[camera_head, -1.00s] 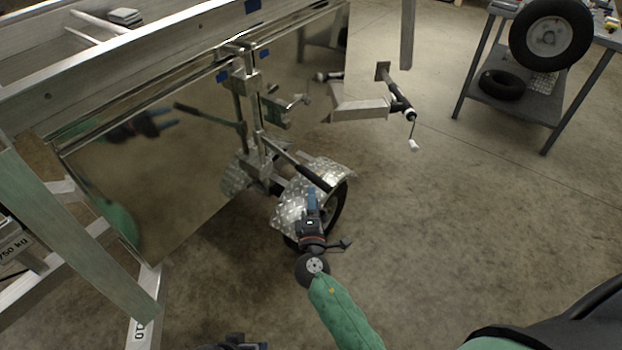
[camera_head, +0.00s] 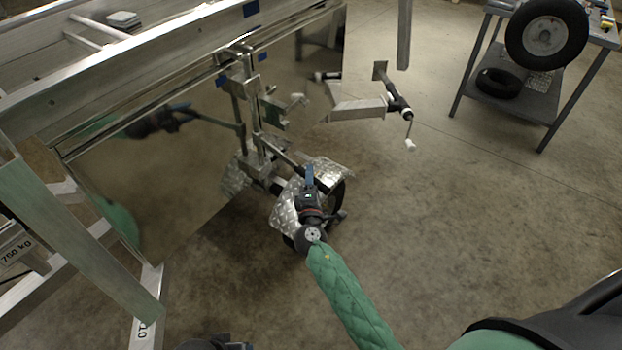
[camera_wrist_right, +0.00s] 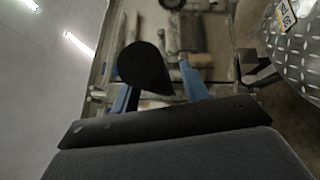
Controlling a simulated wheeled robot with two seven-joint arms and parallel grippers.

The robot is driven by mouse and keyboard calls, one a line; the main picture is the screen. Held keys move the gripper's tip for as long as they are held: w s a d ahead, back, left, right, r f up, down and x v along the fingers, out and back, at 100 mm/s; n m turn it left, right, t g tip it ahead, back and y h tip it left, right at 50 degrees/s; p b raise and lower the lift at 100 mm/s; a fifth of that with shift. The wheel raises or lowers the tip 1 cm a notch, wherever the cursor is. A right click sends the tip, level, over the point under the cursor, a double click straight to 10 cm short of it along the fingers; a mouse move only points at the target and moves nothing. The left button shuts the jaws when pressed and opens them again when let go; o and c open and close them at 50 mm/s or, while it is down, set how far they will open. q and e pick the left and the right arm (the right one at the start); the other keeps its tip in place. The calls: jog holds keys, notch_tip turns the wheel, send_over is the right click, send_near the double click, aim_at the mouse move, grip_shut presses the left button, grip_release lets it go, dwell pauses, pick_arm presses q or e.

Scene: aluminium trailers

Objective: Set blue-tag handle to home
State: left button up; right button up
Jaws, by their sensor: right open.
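The lever handle with a black grip (camera_head: 299,163) sticks out from the metal post under the trailer, toward the lower right. My right gripper (camera_head: 309,174) is at the grip's outer end and hides part of it. In the right wrist view the round black grip (camera_wrist_right: 143,67) shows between the two blue fingers of my open right gripper (camera_wrist_right: 158,88); I cannot tell whether they touch it. Blue tags (camera_head: 262,57) sit on the rail above the post; no tag shows on the handle. Dark parts at the bottom edge may be my left gripper (camera_head: 218,343); its fingers are unclear.
A wheel with a checker-plate fender (camera_head: 332,172) stands right behind my right gripper. A crank handle (camera_head: 401,106) projects to the right. The shiny panel (camera_head: 160,170) mirrors my arm. A grey table (camera_head: 535,100) holds tyres at the back right. Floor between is clear.

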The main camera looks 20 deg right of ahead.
grip_shut()
